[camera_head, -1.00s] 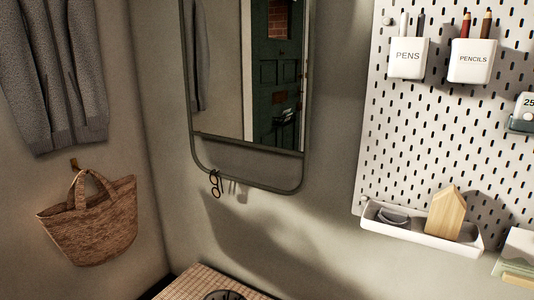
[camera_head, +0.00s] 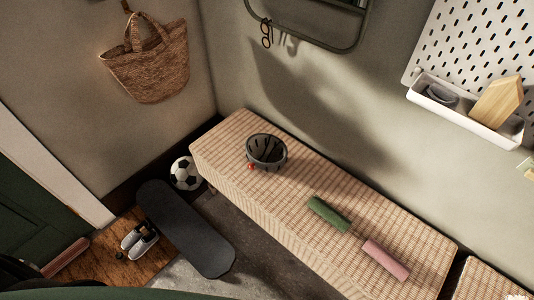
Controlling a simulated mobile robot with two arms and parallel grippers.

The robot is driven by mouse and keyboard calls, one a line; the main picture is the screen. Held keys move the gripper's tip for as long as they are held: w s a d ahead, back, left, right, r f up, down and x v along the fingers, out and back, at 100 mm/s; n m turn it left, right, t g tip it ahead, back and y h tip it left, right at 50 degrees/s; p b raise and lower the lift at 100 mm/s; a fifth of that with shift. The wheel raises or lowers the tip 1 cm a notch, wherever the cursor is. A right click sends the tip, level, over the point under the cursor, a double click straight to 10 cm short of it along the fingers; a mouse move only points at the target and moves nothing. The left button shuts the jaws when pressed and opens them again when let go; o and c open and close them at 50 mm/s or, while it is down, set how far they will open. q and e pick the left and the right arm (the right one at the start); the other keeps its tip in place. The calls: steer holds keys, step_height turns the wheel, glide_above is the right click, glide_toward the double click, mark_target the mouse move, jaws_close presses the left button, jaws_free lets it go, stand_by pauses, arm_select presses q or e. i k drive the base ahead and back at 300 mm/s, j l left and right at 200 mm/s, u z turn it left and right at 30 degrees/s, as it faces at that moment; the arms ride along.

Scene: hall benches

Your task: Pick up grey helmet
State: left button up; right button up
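The grey helmet (camera_head: 266,150) lies on the woven bench (camera_head: 222,140) near its far left end. Its open inside, with dark straps, faces up. A small red-orange spot shows at its lower left edge. Neither of my grippers is in view.
A green roll (camera_head: 328,215) and a pink roll (camera_head: 385,259) lie on the bench right of the helmet. A football (camera_head: 185,173), a dark skateboard (camera_head: 186,228) and shoes (camera_head: 140,240) are on the floor left of the bench. A basket (camera_head: 150,62) hangs on the wall.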

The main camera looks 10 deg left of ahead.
mark_target(268, 152)
steer(key=i+j+z, duration=0.2)
steer(key=z, duration=0.15)
steer(key=i+j+z, duration=0.1)
steer(key=j+z, duration=0.3)
